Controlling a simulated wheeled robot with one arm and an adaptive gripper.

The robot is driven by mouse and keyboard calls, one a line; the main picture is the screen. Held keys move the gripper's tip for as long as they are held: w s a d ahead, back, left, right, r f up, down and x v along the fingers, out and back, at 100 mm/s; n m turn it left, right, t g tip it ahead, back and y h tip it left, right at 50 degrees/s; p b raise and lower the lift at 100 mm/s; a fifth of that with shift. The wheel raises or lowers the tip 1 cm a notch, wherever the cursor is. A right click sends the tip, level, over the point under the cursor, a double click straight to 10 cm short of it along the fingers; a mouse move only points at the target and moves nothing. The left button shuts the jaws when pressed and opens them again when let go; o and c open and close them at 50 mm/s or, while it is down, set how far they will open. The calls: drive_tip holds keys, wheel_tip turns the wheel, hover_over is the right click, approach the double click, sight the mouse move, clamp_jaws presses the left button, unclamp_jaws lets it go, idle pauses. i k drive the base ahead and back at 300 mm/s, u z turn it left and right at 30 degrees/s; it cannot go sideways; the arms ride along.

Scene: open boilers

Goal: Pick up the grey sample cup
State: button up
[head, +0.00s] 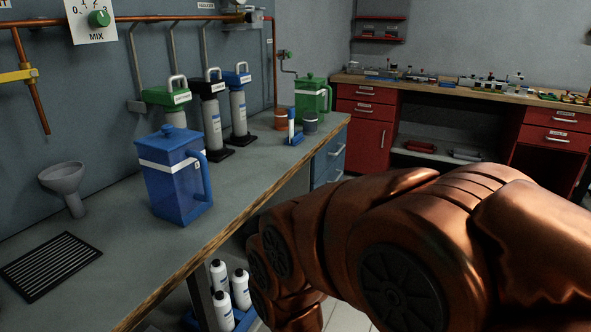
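A small grey cup (310,124) stands upright on the far end of the grey counter (258,172), close to the counter's front edge. It is right of a blue stand (293,139) holding a white bottle with a blue cap, and in front of a green lidded jug (311,98). My copper-coloured arm fills the lower right, in front of the counter and well apart from the cup. My gripper is not in view.
A brown cup (281,120) stands left of the grey one. A blue jug (176,174), a funnel (66,181) and a black grate (50,264) are nearer on the counter. Several handled canisters (211,114) line the wall. White bottles (241,289) stand below the counter.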

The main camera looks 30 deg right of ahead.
sight(310, 119)
drive_tip(key=z, duration=2.65)
drive_tip(key=i, duration=1.85)
drive_tip(key=u, duration=1.8)
